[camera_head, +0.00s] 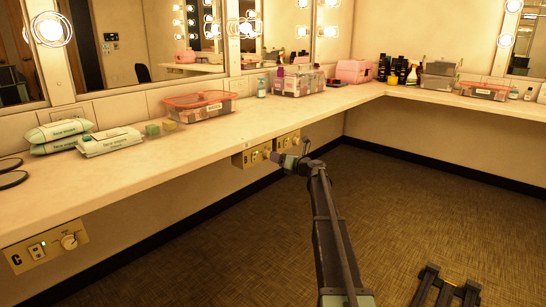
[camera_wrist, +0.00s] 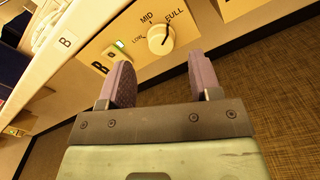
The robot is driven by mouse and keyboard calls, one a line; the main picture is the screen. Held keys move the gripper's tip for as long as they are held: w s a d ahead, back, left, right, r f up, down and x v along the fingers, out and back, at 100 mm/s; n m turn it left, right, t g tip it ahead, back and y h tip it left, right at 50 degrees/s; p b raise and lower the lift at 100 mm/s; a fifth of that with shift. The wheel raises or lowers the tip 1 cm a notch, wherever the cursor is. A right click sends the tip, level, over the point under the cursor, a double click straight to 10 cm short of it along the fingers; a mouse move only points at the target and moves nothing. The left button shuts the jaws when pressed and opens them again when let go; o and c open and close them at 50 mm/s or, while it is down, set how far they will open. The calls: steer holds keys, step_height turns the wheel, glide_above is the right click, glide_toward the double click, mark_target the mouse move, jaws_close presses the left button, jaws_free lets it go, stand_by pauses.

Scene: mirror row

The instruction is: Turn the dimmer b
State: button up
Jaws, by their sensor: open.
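Dimmer b is a round white knob (camera_wrist: 161,39) on a brass panel (camera_wrist: 115,35) lettered B in the wrist view. LOW, MID and FULL are printed around it, and its dark pointer mark is toward FULL.
Another panel (camera_head: 288,141) sits close to the right of this one. A panel lettered C (camera_head: 47,247) is at the lower left. The counter (camera_head: 180,148) overhangs them, carrying wipe packs (camera_head: 110,141) and a pink-rimmed bin (camera_head: 200,106).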

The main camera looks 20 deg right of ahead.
mark_target(268, 154)
steer(key=x, duration=0.4)
steer(key=shift+c, duration=0.2)
steer(key=c, duration=0.9)
